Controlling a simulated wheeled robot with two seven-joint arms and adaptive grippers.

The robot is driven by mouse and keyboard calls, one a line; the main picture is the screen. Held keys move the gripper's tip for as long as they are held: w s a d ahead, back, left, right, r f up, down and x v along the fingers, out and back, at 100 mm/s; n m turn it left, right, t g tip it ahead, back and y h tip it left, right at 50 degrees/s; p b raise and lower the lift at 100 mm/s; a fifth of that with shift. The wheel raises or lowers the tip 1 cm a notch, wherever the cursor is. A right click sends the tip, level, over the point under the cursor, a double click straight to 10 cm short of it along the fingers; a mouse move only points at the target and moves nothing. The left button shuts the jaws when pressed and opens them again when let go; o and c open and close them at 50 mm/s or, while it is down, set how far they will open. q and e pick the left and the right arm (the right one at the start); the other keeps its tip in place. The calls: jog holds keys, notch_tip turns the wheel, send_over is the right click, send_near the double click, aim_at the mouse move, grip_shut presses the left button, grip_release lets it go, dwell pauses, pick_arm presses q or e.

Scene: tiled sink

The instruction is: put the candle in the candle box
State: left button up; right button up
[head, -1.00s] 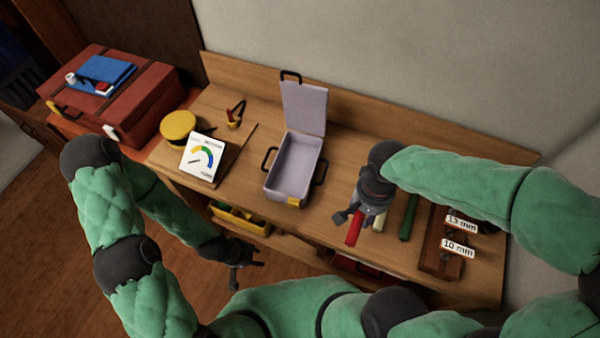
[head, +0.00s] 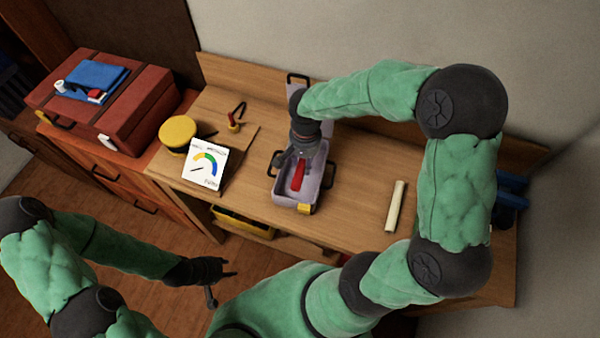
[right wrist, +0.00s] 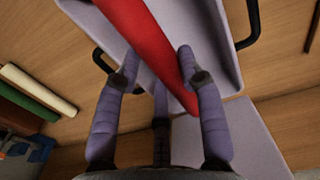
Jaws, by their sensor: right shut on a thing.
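The red candle (head: 299,176) is held by my right gripper (head: 300,158), over or inside the open candle box (head: 311,189). How deep it is in the box I cannot tell. The box is pale lilac with black side handles, a yellow latch and a raised lid, partly behind my right arm. In the right wrist view the candle (right wrist: 150,45) runs slantwise between the fingers (right wrist: 155,80), with the box interior (right wrist: 190,22) behind it. My left gripper (head: 222,280) is open and empty, in front of the bench and away from the box.
A cream candle (head: 397,205) lies on the bench to the right; a green one (right wrist: 25,108) lies beside it in the right wrist view. A gauge card (head: 205,162) and a yellow round item (head: 178,132) stand left of the box. The bench in front of the cream candle's left is clear.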

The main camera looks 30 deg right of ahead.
aim_at(304, 162)
notch_tip(304, 162, down, 7)
jog(key=shift+w+f+b, duration=0.1)
jog(key=shift+b, duration=0.65)
jog(key=shift+f, duration=0.1)
jog(key=o, duration=1.2)
jog(key=shift+r, duration=0.2)
notch_tip(304, 162, up, 12)
jog(key=p, duration=0.3)
